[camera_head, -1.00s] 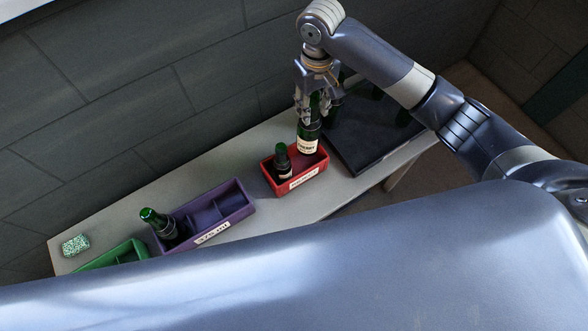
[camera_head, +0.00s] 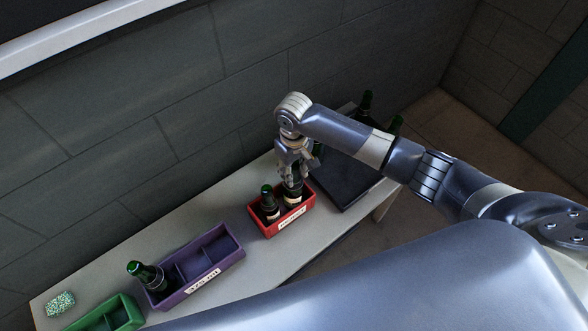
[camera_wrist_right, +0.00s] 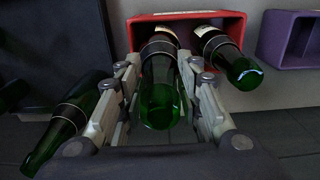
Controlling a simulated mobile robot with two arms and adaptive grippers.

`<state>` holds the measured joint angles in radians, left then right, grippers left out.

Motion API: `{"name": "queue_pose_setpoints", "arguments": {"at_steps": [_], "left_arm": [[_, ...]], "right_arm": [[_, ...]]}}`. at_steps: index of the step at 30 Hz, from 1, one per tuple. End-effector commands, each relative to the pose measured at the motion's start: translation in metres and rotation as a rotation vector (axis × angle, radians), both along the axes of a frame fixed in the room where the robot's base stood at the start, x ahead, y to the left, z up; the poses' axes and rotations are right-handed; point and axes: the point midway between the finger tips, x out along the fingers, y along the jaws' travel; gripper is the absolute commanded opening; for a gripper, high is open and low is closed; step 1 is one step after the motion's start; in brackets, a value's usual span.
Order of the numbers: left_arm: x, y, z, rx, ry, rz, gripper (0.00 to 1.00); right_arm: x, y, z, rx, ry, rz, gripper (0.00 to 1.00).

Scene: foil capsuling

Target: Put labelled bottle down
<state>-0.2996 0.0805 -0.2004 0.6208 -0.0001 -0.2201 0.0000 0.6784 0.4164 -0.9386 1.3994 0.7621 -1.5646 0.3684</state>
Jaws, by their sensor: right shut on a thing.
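My right gripper (camera_head: 293,168) is shut on a dark green bottle (camera_head: 293,190) with a pale label. The bottle's lower part is inside the right compartment of the red crate (camera_head: 306,215), and the crate wall hides its base. In the right wrist view the held bottle (camera_wrist_right: 160,85) runs between the two fingers with its green neck towards the camera. Whether its base touches the crate floor cannot be told. A second dark bottle (camera_head: 268,205) stands in the crate's left compartment, and it also shows in the right wrist view (camera_wrist_right: 228,60). My left gripper is not in view.
A purple crate (camera_head: 222,270) holds one bottle (camera_head: 147,275) at its left end; other compartments look empty. A green crate (camera_head: 125,309) and a speckled block (camera_head: 60,304) are further left. A dark tray (camera_head: 345,190) and green bottles (camera_head: 365,103) are to the right.

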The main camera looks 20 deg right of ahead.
Motion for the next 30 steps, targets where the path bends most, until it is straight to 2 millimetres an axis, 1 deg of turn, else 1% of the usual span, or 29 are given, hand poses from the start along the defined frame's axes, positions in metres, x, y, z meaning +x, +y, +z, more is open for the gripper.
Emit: {"name": "queue_pose_setpoints", "arguments": {"at_steps": [3, 7, 8, 9, 10, 19, 22, 26, 30], "left_arm": [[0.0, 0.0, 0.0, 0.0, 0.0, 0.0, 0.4], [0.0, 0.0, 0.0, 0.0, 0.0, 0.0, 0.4], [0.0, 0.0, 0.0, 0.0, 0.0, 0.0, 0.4], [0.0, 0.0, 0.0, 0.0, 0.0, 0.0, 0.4], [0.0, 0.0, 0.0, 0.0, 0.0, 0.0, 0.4], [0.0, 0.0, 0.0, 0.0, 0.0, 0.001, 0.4], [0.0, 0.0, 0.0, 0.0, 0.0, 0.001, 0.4], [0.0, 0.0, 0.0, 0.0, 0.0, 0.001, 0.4], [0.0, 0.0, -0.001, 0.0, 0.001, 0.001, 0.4]], "right_arm": [[0.001, 0.0, 0.001, 0.001, -0.002, 0.0, 0.0], [0.001, 0.0, -0.002, 0.0, -0.001, -0.001, 0.0], [0.0, 0.0, -0.002, 0.0, 0.0, -0.001, 0.39], [0.0, 0.0, -0.002, 0.0, 0.0, -0.001, 0.48], [0.0, 0.0, -0.002, 0.0, 0.0, -0.001, 0.53], [0.0, 0.0, -0.002, 0.0, 0.0, -0.001, 0.53], [0.0, 0.0, 0.002, 0.0, -0.001, 0.0, 0.53], [0.001, 0.001, 0.02, 0.002, -0.002, -0.001, 0.53], [0.002, 0.0, 0.05, 0.002, -0.005, 0.0, 0.53]]}}
